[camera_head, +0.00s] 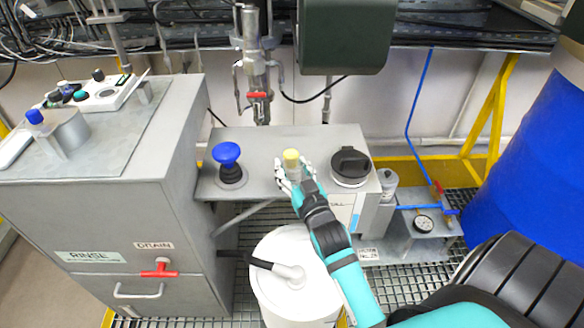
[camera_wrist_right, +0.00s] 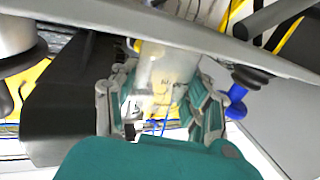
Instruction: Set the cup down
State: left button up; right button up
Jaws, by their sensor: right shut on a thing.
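A small pale cup with a yellow top (camera_head: 291,157) is over the grey metal shelf (camera_head: 257,143), between a blue knob and a black-lidded opening. My right gripper (camera_head: 288,178) is shut on the cup, with its fingers around the lower part. In the right wrist view, the whitish, translucent cup (camera_wrist_right: 170,72) sits between the two fingers of the gripper (camera_wrist_right: 160,110). The fingers hide the cup's base, so I cannot tell whether it touches the shelf. My left gripper is not in view.
The blue mushroom knob (camera_head: 228,155) stands to the left on the shelf, and the black lid (camera_head: 350,163) to the right. A tap with a red handle (camera_head: 258,96) hangs behind. A white bucket (camera_head: 296,285) stands below in front. The shelf's back middle is bare.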

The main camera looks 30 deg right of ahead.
jog(key=o, duration=0.8)
jog(key=shift+w+f, duration=0.15)
jog(key=shift+c, duration=0.2)
